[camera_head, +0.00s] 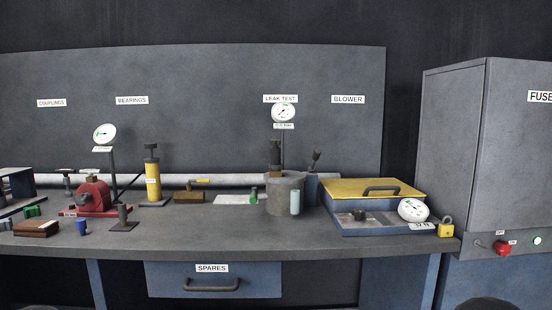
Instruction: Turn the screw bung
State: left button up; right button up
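No part is labelled as the screw bung, and I cannot tell for sure which one it is. A small dark round knob (359,214) stands on the front ledge of the blue box (372,230), whose yellow lid (345,188) carries a black handle. A dark stubby fitting (275,153) stands upright on the grey cylinder (287,186) under the leak test sign. Neither of my grippers is in view. Dark rounded shapes at the bottom edge are too cut off to identify.
The grey bench (230,238) holds a red machine (93,197), a yellow cylinder (153,182), a white dial gauge (412,210) and a yellow padlock (446,228). A grey cabinet (455,150) with a red switch (502,248) stands at the right. The front middle of the bench is clear.

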aim_at(275, 143)
jog(key=i+l, duration=0.1)
jog(key=i, duration=0.65)
jog(key=j+z, duration=0.3)
jog(key=j, duration=0.15)
jog(key=j+z, duration=0.35)
jog(key=j, duration=0.1)
